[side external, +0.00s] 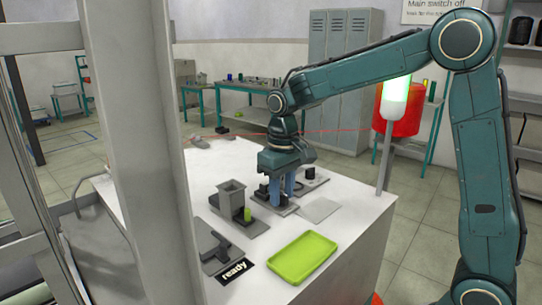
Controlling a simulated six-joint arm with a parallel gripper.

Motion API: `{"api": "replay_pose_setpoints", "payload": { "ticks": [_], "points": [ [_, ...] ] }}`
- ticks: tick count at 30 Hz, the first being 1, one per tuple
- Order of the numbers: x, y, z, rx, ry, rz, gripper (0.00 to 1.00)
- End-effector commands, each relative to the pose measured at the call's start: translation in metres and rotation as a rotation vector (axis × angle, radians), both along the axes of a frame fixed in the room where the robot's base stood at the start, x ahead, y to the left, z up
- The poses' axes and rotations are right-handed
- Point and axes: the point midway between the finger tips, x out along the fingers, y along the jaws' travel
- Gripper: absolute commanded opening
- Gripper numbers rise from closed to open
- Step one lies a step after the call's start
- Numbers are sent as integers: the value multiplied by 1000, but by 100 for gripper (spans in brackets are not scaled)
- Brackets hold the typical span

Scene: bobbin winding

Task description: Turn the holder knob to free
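My gripper (282,186) points down over a low grey fixture (286,210) on the white bench. Its two blue-grey fingers reach down close to the fixture's top. A small dark part (262,192) shows just left of the fingers. The picture is too small to tell whether the fingers touch or grip anything. A black knob-like part (309,173) sits on another grey base just behind and right of the fingers. I cannot tell which dark part is the holder knob, and the fingers hide part of the fixture.
On the white bench (200,170) are a grey hopper-like box (232,194), a small green piece (248,214), a grey handled device (217,248), a "ready" sign (234,271), a lime tray (303,257) and a flat grey plate (319,209). A post with a lit green lamp (395,98) stands at right.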

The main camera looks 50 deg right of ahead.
Motion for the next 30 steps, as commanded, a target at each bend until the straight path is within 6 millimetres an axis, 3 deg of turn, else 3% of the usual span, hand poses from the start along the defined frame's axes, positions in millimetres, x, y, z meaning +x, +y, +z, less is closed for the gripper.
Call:
{"api": "replay_pose_setpoints", "payload": {
  "ticks": [4, 9, 10, 20, 30],
  "points": [
    [0, 0, 0, 0, 0, 0, 33],
    [0, 0, 0, 0, 0, 0, 1],
    [0, 0, 0, 0, 0, 0, 0],
    [0, 0, 0, 0, 0, -16, 0],
    [0, 0, 1, 0, 0, -156, 0]
  ]
}}
